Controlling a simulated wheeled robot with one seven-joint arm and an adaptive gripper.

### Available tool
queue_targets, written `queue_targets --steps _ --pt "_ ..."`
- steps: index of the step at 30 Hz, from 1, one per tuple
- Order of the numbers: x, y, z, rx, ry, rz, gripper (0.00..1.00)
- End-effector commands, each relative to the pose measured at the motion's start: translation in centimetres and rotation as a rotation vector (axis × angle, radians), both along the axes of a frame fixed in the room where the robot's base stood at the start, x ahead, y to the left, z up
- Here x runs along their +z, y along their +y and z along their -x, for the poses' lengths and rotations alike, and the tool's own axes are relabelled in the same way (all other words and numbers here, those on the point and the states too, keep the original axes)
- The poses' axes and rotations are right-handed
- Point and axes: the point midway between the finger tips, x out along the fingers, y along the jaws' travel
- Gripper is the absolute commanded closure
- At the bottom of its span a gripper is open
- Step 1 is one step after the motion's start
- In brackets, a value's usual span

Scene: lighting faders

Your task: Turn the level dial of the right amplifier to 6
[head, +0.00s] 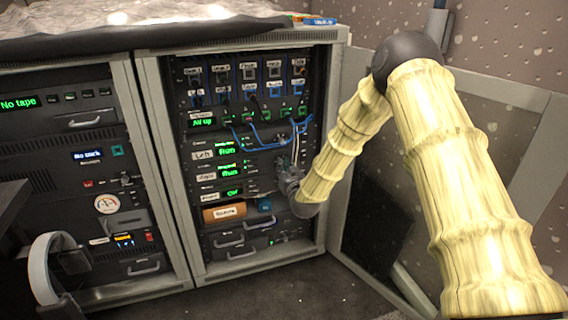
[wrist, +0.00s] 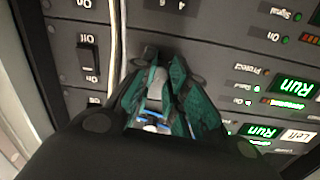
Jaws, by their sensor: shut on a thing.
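The amplifiers are stacked in the right rack. The upper one (head: 230,153), labelled Left, reads Run. The one below it (head: 232,173) also reads Run; its label is too small to read surely. My gripper (wrist: 160,75) has teal fingers closed around a small grey dial (wrist: 156,78) on an amplifier face in the wrist view. The fingers hide most of the dial, so its pointer and setting cannot be read. Parts of a number scale show above it, upside down. In the head view my wrist covers the dial and fingertips.
An On/Off rocker switch (wrist: 88,60) sits left of the fingers in the wrist view. Blue patch cables (head: 262,138) hang above the amplifiers. An open rack door (head: 385,200) stands to the right, behind my arm. Headphones (head: 45,265) are at the lower left.

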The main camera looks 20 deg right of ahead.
Motion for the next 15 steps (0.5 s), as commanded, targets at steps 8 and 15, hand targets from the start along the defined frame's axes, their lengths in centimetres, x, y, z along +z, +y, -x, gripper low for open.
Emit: queue_targets --steps 8,15 --pt "-0.38 0.08 0.21 0.002 0.01 -0.069 1.0" --pt "-0.48 0.13 0.22 0.003 0.011 -0.078 1.0"
